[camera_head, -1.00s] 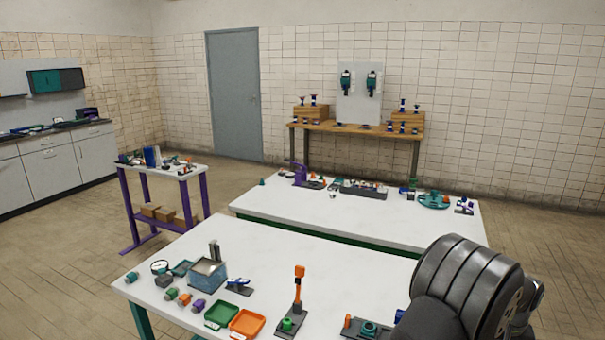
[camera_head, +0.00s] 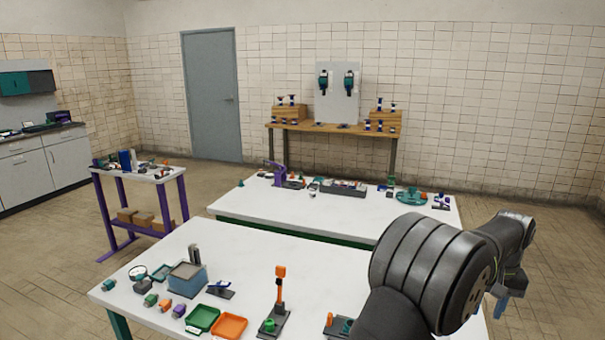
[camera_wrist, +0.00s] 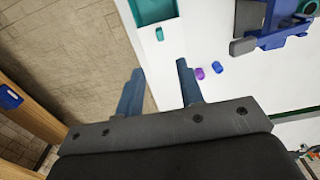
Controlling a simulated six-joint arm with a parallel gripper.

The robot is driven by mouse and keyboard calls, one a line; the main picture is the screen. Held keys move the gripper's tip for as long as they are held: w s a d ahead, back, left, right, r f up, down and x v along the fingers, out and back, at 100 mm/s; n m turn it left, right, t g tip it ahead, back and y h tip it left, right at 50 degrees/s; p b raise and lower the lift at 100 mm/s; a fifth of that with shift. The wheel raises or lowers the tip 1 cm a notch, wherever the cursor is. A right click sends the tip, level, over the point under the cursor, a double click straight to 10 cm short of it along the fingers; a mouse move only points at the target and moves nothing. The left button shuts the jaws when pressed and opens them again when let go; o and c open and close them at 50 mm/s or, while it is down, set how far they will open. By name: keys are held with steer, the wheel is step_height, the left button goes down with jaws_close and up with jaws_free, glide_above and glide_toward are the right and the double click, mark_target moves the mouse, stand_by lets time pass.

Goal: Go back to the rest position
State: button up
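My gripper (camera_wrist: 159,84) shows in the wrist view with its two blue-grey fingers apart and nothing between them. Bare floor and the edge of a white table top lie beyond the fingers. In the head view my arm fills the lower right, and the blue end of my gripper (camera_head: 509,303) hangs at the far right, mostly hidden behind the arm. It is to the right of the near white table (camera_head: 330,270).
The near table holds a blue box (camera_head: 187,281), a green tray (camera_head: 202,319), an orange tray (camera_head: 229,326) and an orange-topped stand (camera_head: 280,290). A second white table (camera_head: 340,211) stands behind. In the wrist view, small purple (camera_wrist: 200,73) and blue (camera_wrist: 218,67) pieces lie near the right finger.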

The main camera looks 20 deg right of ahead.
step_height(320, 180, down, 14)
steer(key=shift+a+r, duration=0.1)
steer(key=shift+r, duration=0.05)
steer(key=s+a, duration=0.6)
steer(key=shift+s+a+r, duration=0.3)
steer(key=shift+s, duration=0.05)
steer(key=w+r+n, duration=0.2)
steer(key=r+n, duration=0.1)
steer(key=r, duration=0.6)
steer(key=w+a+r+n+g+h, duration=0.1)
steer(key=r+n, duration=0.3)
steer(key=r, duration=0.5)
steer(key=shift+w+a+n+g, duration=0.15)
steer(key=shift+w+n+g, duration=0.15)
steer(key=shift+w, duration=0.5)
steer(key=shift+s, duration=0.15)
